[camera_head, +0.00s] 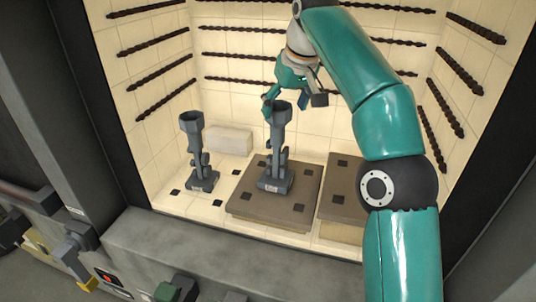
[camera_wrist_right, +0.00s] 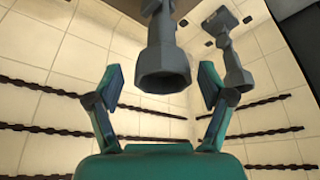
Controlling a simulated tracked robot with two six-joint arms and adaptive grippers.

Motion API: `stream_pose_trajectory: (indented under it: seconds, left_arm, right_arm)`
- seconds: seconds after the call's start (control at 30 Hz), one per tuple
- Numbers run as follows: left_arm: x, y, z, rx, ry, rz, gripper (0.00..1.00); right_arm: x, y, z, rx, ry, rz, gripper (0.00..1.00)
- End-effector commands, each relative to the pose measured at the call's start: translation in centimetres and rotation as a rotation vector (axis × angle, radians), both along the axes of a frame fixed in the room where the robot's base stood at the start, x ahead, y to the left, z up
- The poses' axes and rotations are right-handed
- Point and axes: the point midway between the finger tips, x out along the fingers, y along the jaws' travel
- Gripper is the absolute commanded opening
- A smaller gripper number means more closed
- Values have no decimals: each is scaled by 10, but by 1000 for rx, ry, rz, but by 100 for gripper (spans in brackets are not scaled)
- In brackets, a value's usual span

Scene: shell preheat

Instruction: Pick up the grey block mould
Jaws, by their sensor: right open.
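A grey mould (camera_head: 278,145) with a cup-like top and a narrow jointed stem stands upright on a brown slab (camera_head: 244,205) inside the furnace chamber. A similar grey mould (camera_head: 195,145) stands to its left on the pale chamber floor. I cannot tell from the shapes which is the block mould. My right gripper (camera_head: 293,101) is open at the top of the mould on the slab. In the right wrist view the cup of that mould (camera_wrist_right: 164,70) shows between the spread fingers (camera_wrist_right: 161,78), with no clear contact. The other mould (camera_wrist_right: 231,50) is beside it. My left gripper is out of view.
A pale brick (camera_head: 228,139) lies behind the two moulds. A second brown slab (camera_head: 340,180) is on the right, partly behind my right arm. Dark twisted heating rods (camera_head: 250,56) line the walls. A grey sill (camera_head: 190,245) edges the chamber's front.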

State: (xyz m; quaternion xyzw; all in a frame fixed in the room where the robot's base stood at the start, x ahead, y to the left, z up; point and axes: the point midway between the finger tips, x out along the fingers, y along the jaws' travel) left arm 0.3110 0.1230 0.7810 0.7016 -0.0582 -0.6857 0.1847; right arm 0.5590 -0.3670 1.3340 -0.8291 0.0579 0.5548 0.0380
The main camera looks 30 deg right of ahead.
Motion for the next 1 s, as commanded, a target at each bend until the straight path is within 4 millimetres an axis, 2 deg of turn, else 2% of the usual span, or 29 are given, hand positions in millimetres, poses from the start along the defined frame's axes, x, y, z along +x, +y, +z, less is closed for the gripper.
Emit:
stream_pose_trajectory:
  seconds: [0.33,0.6,0.9,1.0]
  left_arm:
    - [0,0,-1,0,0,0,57]
    - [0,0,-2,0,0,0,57]
    - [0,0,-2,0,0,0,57]
    - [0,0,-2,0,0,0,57]
  right_arm:
    - [14,3,-25,1,4,11,80]
    - [28,1,-58,1,3,11,80]
    - [30,1,-63,2,1,12,80]
    - [30,1,-63,2,1,12,66]
